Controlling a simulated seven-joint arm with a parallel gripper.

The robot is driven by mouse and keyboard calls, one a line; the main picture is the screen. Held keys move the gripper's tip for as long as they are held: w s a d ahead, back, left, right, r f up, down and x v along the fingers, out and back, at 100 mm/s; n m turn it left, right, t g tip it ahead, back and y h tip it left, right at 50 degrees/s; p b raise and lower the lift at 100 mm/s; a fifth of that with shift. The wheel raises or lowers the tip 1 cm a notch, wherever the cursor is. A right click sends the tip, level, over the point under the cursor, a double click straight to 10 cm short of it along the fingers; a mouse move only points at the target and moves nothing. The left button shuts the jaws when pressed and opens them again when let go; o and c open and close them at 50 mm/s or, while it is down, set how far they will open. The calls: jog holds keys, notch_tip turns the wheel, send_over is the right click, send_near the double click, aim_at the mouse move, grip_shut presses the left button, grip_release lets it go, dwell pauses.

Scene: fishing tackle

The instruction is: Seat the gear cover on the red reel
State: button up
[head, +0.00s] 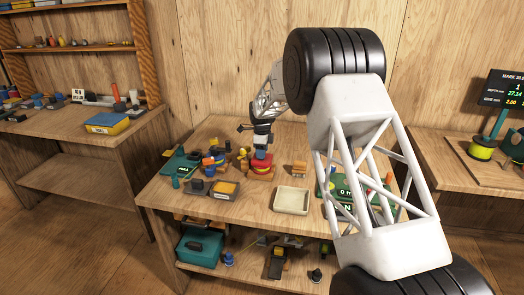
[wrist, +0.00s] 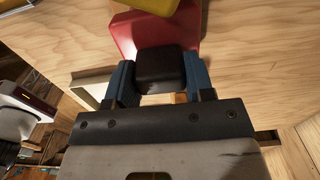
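The red reel (head: 261,172) stands on the middle workbench, with a yellow band across it. My gripper (head: 262,143) is directly over it, pointing down. In the wrist view, my gripper's blue fingers (wrist: 160,82) press on both sides of a dark block (wrist: 160,66), which looks like the grip of the gear cover. A red piece (wrist: 125,35) lies right beyond the block and a yellow part (wrist: 145,5) shows at the top edge. I cannot tell where cover and reel meet, or whether the cover is seated; the gripper hides the join.
A cream tray (head: 291,200) stands right of the reel. A grey sorting tray (head: 213,189) and a green mat (head: 178,169) with small parts lie to the left. A small orange-brown block (head: 299,168) stands behind the cream tray. Bare wood shows at the bench's front edge.

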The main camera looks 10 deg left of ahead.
jog(key=o, duration=0.5)
jog(key=shift+r, duration=0.15)
jog(key=shift+r, duration=3.75)
